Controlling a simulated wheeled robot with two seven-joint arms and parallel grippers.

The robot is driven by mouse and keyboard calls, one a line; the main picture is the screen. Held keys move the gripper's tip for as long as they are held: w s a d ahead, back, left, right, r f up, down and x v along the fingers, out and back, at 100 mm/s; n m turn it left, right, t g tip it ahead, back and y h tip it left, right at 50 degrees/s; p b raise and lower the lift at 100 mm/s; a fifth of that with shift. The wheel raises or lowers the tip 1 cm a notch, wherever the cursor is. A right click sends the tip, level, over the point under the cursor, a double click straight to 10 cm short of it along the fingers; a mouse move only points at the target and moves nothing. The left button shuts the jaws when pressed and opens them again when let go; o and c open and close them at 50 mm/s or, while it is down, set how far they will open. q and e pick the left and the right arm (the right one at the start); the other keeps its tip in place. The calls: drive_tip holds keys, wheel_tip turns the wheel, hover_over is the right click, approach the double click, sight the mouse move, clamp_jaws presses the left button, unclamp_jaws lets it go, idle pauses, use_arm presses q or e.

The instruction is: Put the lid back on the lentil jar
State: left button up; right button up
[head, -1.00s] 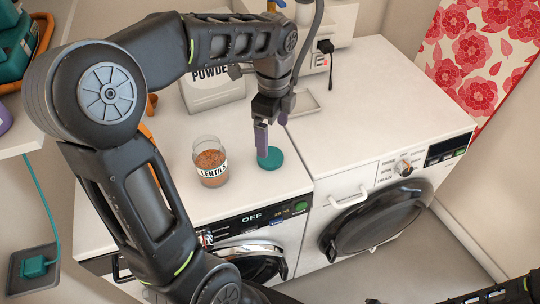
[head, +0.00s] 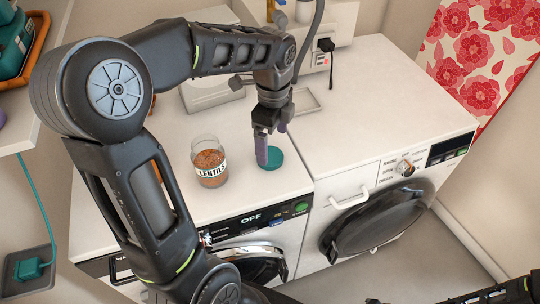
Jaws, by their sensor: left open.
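The lentil jar (head: 210,168) is clear glass, labelled LENTILS and partly filled with orange-brown lentils. It stands upright and uncovered on the left machine's white top. A round teal lid (head: 272,158) lies flat on the same top, to the right of the jar. My left gripper (head: 265,150) points down at the lid's left side, its fingers open and overlapping the lid in this view. Whether the fingers touch the lid I cannot tell. Only a dark part of my right arm shows at the bottom right; its gripper is not visible.
Two front-loading machines stand side by side; the right one's top (head: 390,90) is largely clear. A container (head: 210,92) stands behind my left arm. A small grey tray (head: 304,102) lies behind the gripper. A black plug (head: 326,45) sits in a wall socket.

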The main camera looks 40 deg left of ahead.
sight(271, 156)
use_arm(q)
drive_tip(key=shift+a+f+p, duration=0.2)
drive_tip(key=shift+f+p, duration=0.15)
drive_tip(key=shift+f, duration=2.3)
drive_tip(key=shift+c, duration=0.5)
drive_tip(key=c, duration=1.3)
drive_tip(key=shift+r, duration=0.15)
wheel_tip(271, 156, up, 10)
drive_tip(key=shift+f, duration=0.1)
